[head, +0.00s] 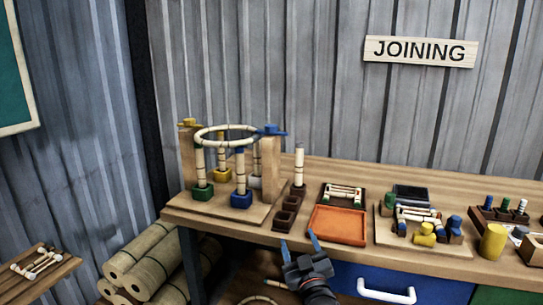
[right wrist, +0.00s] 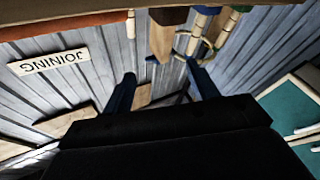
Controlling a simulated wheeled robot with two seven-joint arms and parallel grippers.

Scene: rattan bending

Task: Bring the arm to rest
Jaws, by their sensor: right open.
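My right gripper (head: 299,243) is open and empty, in front of the workbench's front edge, left of the blue drawer. Its two blue fingers stand apart in the right wrist view (right wrist: 161,72), with nothing between them. On the bench (head: 340,172), a jig (head: 187,165) holds a pale rattan ring (head: 226,128) above upright rattan pieces in green, blue and yellow sockets. The ring also shows, upside down, in the right wrist view (right wrist: 180,45). My gripper is apart from the jig. My left gripper is not in view.
Right of the jig are a dark slotted block (head: 287,212), an orange tray (head: 338,225), a board of coloured parts (head: 448,247) and a yellow cylinder (head: 493,241). The blue drawer's white handle (head: 387,292) sticks out. Rattan rolls (head: 143,261) lie at lower left.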

